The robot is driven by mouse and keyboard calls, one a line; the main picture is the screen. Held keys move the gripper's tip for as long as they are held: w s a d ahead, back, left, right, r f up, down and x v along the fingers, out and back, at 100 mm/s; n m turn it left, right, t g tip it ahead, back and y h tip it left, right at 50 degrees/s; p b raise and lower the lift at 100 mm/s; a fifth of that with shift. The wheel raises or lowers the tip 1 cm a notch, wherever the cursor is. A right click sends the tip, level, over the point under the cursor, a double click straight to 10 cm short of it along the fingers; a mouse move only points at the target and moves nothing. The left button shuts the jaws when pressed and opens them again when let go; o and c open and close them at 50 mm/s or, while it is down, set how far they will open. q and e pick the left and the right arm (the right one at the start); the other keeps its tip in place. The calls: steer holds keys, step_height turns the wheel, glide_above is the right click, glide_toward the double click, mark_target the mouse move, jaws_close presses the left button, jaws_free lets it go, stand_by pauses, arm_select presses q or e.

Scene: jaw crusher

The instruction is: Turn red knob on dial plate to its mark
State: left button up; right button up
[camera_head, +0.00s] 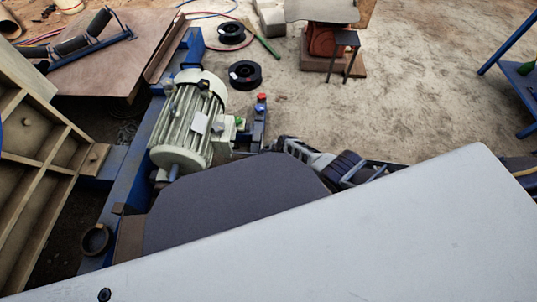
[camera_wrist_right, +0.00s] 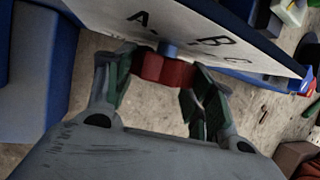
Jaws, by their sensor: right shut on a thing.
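The plate carries black letters A, B and C. My right gripper (camera_wrist_right: 163,75) is shut on the red knob, one finger on each side of it. I cannot make out the knob's pointer or which letter it faces. My left gripper is not in view.
A pale green motor (camera_head: 190,125) stands on a blue frame (camera_head: 130,195) left of my right gripper. Small red and blue parts (camera_head: 261,102) stand on a post close by. Black spools (camera_head: 245,74) lie on the open sandy floor behind.

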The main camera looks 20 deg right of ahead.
steer(key=shift+w+d+r, duration=0.15)
steer(key=shift+w+r, duration=0.1)
steer(key=shift+w, duration=0.1)
steer(key=o, duration=1)
steer(key=shift+s, duration=0.1)
steer(key=shift+s+f, duration=0.1)
steer(key=shift+f, duration=0.05)
steer(key=shift+s, duration=0.15)
steer(key=shift+s+r, duration=0.2)
steer(key=shift+r, duration=0.25)
steer(key=shift+v, duration=5.4)
steer(key=shift+w+r, duration=0.1)
steer(key=shift+r, duration=0.05)
